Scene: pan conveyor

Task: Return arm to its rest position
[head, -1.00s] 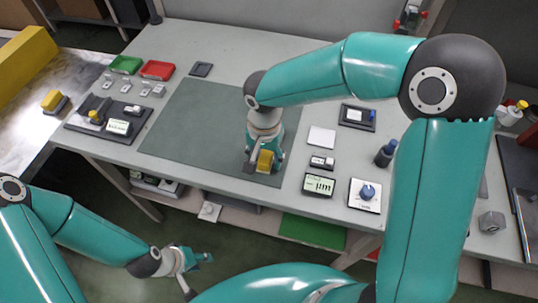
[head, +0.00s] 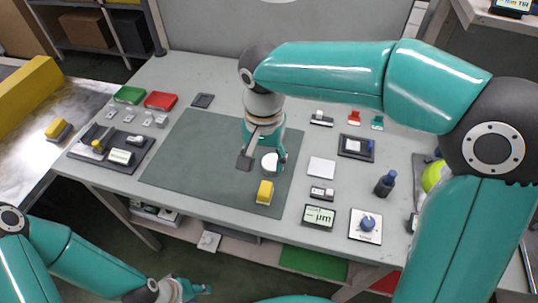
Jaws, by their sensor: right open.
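My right gripper (head: 258,163) is open above the green mat (head: 190,160) on the bench. Its dark fingertip pad is on the left, and a pale round shape shows near its other finger. A yellow block (head: 265,191) with a pale side stands on the mat just in front of the gripper, apart from it in the picture. My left gripper (head: 190,290) is low at the bottom edge, in front of the bench and partly cut off. Its jaw state is unclear.
Right of the mat are a display box (head: 319,216), a knob unit (head: 366,225), a dark bottle (head: 385,184) and a white pad (head: 321,167). Left are a dark tray (head: 80,152), a green bin (head: 128,95) and a red bin (head: 160,100).

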